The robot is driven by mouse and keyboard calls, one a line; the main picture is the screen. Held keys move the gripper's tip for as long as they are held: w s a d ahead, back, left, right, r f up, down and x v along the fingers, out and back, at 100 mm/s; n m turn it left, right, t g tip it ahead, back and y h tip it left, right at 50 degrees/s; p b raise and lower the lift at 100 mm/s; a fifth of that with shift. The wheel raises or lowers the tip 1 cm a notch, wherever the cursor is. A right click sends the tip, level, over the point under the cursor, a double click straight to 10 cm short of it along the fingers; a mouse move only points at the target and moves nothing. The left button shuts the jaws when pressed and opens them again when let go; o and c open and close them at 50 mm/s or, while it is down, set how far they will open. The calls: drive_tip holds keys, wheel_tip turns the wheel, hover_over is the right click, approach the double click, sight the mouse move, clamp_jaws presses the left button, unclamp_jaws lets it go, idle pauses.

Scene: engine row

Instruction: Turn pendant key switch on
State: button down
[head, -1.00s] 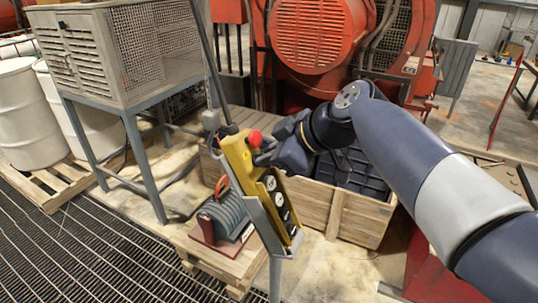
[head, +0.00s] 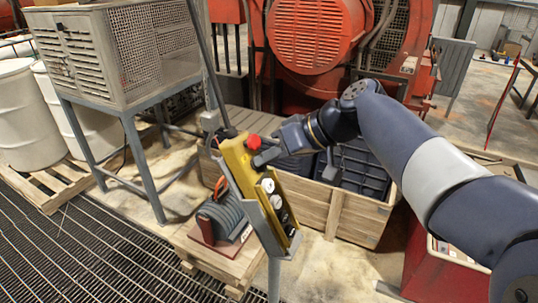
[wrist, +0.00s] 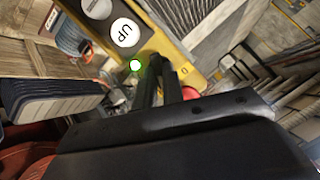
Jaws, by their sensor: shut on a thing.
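The yellow pendant (head: 236,163) stands tilted in a grey holder, with a red mushroom button (head: 253,141) near its top and round buttons down its face. My gripper (head: 258,161) is at the pendant's face, just below the red button. In the wrist view, the two dark fingers of my gripper (wrist: 157,66) are close together on the key switch, which they hide. A green light (wrist: 135,65) glows on the pendant beside the fingers, with the white UP button (wrist: 125,32) nearby. A "0" mark shows right of the fingers. The red button (wrist: 190,93) is partly hidden.
A wooden crate (head: 337,216) with dark bins stands behind the pendant. A grey ribbed item with an orange handle (head: 222,218) sits on a low pallet at left. A caged cabinet (head: 90,55) and white drums (head: 28,120) stand further left.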

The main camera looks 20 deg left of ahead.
idle(0.4)
drive_tip(key=c, duration=1.5)
unclamp_jaws()
drive_tip(key=shift+d, duration=0.1)
drive_tip(key=b+v, duration=0.2)
drive_tip(key=v, duration=0.8)
drive_tip(key=shift+w+d+r, duration=0.15)
drive_tip(key=shift+d+r, duration=0.05)
drive_tip(key=shift+r, duration=0.05)
